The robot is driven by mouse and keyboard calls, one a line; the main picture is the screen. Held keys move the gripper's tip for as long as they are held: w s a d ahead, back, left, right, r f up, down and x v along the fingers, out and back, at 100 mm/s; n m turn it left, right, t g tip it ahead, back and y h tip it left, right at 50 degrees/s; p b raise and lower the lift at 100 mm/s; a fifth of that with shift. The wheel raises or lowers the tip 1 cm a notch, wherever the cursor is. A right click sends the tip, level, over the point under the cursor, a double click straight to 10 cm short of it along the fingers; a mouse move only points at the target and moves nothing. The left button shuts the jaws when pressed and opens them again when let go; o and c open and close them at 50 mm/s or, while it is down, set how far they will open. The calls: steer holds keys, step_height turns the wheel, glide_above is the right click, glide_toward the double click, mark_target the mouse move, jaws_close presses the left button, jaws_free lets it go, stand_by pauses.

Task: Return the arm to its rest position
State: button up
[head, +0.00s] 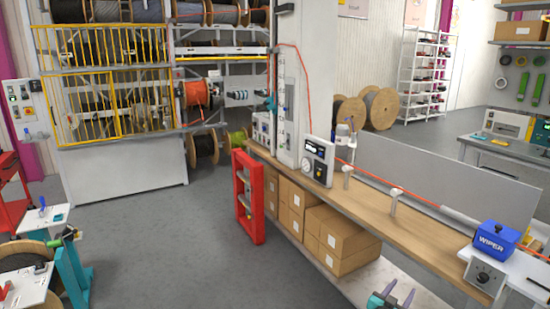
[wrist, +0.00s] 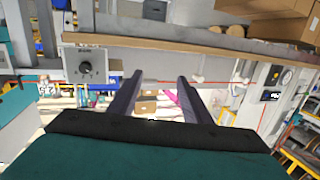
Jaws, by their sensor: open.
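My gripper (head: 400,292) shows at the bottom edge of the head view, in front of the long bench. Only its teal body and finger ends are in the picture there. In the wrist view my gripper (wrist: 160,90) has two dark fingers standing well apart, with nothing between them. The rest of my arm is out of the head view, so its full pose is hidden.
The long wooden bench (head: 425,235) bears a blue wiper box (head: 495,240), a gauge unit (head: 317,160) and an orange cable (head: 375,177). Cardboard boxes (head: 338,240) sit beneath. A red frame (head: 247,197) stands beside it.

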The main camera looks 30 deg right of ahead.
steer(key=w+a+f+n+t+y, duration=0.35)
steer(key=w+a+f, duration=0.35)
steer(key=a, duration=0.4)
steer(key=w+a+f+n+t+y, duration=0.25)
steer(key=w+a+f+n, duration=0.2)
steer(key=w+a, duration=0.65)
steer(key=a+f+n+g+y+b, duration=0.15)
steer(key=a+f+y, duration=0.35)
steer(key=a, duration=0.6)
steer(key=a+f+n+g+y, duration=0.1)
steer(key=a+f+n+y, duration=0.2)
steer(key=a+f, duration=0.65)
steer(key=s+a+f+n+g+y, duration=0.25)
steer(key=s+a+f, duration=0.25)
steer(key=s+a, duration=0.25)
steer(key=s+a+f+n+g+y, duration=0.1)
steer(key=s+a+f+g, duration=0.2)
steer(key=s+a+f, duration=0.45)
steer(key=s+r+g, duration=0.1)
steer(key=s+g, duration=0.3)
steer(key=s, duration=0.5)
steer(key=s+r+m+g+h, duration=0.1)
steer(key=s+r+g, duration=0.1)
steer(key=s+g, duration=0.3)
steer(key=s, duration=0.4)
steer(key=shift+s+d+r+m+g+b, duration=0.25)
steer(key=shift+d+m+g+b, duration=0.05)
steer(key=shift+d, duration=0.05)
